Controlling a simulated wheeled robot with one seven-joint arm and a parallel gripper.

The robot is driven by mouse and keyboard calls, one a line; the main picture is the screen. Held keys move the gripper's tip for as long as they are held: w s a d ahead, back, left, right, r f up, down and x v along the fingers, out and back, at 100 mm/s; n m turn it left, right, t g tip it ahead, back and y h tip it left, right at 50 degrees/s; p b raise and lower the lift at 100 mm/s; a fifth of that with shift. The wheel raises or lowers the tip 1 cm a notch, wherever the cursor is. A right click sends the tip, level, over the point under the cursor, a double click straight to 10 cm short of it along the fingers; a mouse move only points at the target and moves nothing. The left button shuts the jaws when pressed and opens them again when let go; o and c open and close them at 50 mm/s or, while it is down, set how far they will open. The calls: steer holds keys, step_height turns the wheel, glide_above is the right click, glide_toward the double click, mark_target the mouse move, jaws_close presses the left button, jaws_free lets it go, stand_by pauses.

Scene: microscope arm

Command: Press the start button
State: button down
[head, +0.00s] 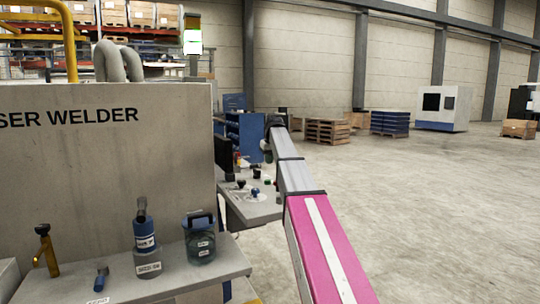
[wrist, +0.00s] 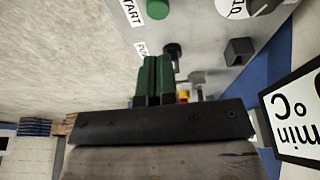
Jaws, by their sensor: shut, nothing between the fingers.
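The green start button (wrist: 157,8) is at the top of the wrist view, beside a START label (wrist: 132,12) on the grey control panel (wrist: 205,20). My gripper (wrist: 157,60) shows two green fingers side by side, shut and empty. The fingertips are below the button in the picture and apart from it, close to a dark round knob (wrist: 172,50). In the head view the control panel (head: 262,212) stands beyond the welder, and a small green spot (head: 267,182) on it may be the button. My gripper is not clearly seen there.
A square dark switch (wrist: 238,50) and a white dial (wrist: 238,8) are on the panel near the fingers. A sign with °C (wrist: 300,115) is at the right. The laser welder (head: 110,160) and its ledge with bottles stand left. Open floor (head: 430,210) lies right.

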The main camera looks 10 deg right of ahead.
mark_target(268, 180)
steer(key=x, duration=0.7)
steer(key=shift+s+d, duration=0.1)
steer(key=shift+s, duration=0.25)
steer(key=shift+f, duration=0.65)
steer(key=shift+f, duration=0.1)
steer(key=shift+s+f, duration=0.1)
steer(key=shift+f, duration=0.9)
steer(key=shift+r, duration=0.3)
steer(key=w+a+v, duration=0.1)
steer(key=v, duration=1.2)
steer(key=shift+d+r, duration=0.4)
steer(key=shift+r, duration=0.1)
steer(key=shift+d, duration=0.15)
